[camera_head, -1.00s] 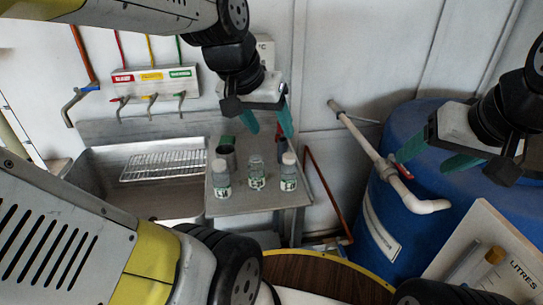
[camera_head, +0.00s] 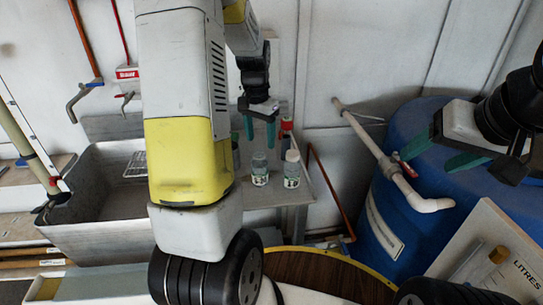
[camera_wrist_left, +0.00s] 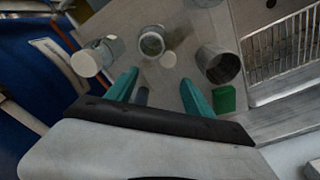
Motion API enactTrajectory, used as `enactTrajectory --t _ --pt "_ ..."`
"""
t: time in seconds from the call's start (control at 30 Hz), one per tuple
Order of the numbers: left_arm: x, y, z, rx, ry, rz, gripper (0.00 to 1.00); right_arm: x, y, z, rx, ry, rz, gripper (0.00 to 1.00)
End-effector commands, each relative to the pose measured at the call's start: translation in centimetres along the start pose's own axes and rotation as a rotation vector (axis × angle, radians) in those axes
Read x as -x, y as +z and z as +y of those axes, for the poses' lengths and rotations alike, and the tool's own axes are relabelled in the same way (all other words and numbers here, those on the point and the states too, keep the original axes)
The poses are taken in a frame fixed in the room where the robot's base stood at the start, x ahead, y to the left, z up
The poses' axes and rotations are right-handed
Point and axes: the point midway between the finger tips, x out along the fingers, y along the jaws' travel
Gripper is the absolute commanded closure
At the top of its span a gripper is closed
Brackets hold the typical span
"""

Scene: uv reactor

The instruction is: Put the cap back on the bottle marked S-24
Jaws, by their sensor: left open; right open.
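An uncapped clear bottle (camera_head: 260,172) with a green-and-white label stands on the steel bench; its open mouth shows in the left wrist view (camera_wrist_left: 152,42). A white-capped bottle (camera_head: 292,170) stands right of it, and shows at left in the wrist view (camera_wrist_left: 86,62). The label marks are too small to read. My left gripper (camera_head: 260,143) is open and empty, above and behind the bottles. My right gripper (camera_head: 440,158) is open and empty by the blue drum.
A metal cup (camera_wrist_left: 218,64) and a green block (camera_wrist_left: 224,99) stand on the bench. My left arm hides part of the sink (camera_head: 100,215) and bench. The blue drum (camera_head: 375,205) and white pipe (camera_head: 375,155) are at right.

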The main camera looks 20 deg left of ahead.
Motion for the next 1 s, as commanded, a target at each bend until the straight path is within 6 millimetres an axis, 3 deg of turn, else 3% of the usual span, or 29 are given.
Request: enactTrajectory --t 0.03,0.2,0.67,1.0 --pt "-1.2 -0.2 -0.6 -0.007 -0.001 -0.021 0.39 0.0 0.0 0.0 0.000 0.000 0.000 0.33" --pt "-3.4 -0.6 -1.6 -0.030 -0.003 -0.056 0.39 0.0 0.0 0.0 0.000 0.000 0.000 0.33" --pt "-4.1 -0.7 -2.0 -0.037 -0.004 -0.067 0.39 0.0 0.0 0.0 0.000 0.000 0.000 0.33" --pt "-6.7 -0.4 -1.9 -0.037 -0.003 -0.068 0.39 0.0 0.0 0.0 0.000 0.000 0.000 0.33"
